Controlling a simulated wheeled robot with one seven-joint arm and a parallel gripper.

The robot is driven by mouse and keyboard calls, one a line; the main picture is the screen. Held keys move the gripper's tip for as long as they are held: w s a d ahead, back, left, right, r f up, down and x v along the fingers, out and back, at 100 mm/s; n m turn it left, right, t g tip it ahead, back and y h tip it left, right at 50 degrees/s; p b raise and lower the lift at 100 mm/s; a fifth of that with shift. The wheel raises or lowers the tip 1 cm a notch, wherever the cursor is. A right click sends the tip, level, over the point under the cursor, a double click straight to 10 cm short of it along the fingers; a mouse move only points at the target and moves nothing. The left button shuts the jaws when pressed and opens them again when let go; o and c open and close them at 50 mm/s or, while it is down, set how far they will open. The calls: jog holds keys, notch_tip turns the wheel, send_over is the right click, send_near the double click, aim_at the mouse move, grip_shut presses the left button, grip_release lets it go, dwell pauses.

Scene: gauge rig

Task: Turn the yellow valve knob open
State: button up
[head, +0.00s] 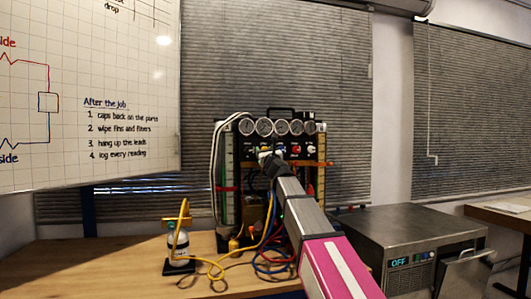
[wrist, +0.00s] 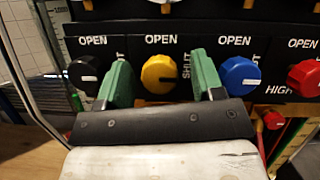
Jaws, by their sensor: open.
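The yellow valve knob (wrist: 159,74) is on the dark panel in the wrist view, with OPEN printed above it and SHUT on its right side. A white mark on it points roughly right, toward SHUT. My gripper (wrist: 161,80) is open, its two green fingers on either side of the yellow knob, with a visible gap on each side. In the head view my gripper (head: 268,158) reaches the gauge rig (head: 321,175) below the row of gauges; the yellow knob is hard to make out there.
A black knob (wrist: 84,75) sits just left of my left finger, and a blue knob (wrist: 239,75) just right of my right finger. A red knob (wrist: 305,77) is farther right. Yellow hose (head: 212,263) and a bottle (head: 178,242) are on the wooden bench. A metal box (head: 400,240) stands at right.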

jog(key=c, duration=0.9)
jog(key=shift+n+y, duration=0.4)
jog(key=shift+n, duration=0.4)
jog(key=n+g+y, duration=0.1)
jog(key=n, duration=0.4)
jog(key=shift+g+y, duration=0.4)
jog(key=n+g, duration=0.1)
jog(key=n, duration=0.2)
jog(key=n+g+y, duration=0.1)
jog(key=n, duration=0.2)
jog(key=shift+y, duration=0.3)
jog(key=n+g, duration=0.2)
jog(key=n, duration=0.2)
jog(key=shift+r+n, duration=0.1)
jog(key=shift+n, duration=0.3)
jog(key=n+g+h, duration=0.1)
jog(key=n, duration=0.3)
jog(key=shift+g, duration=0.3)
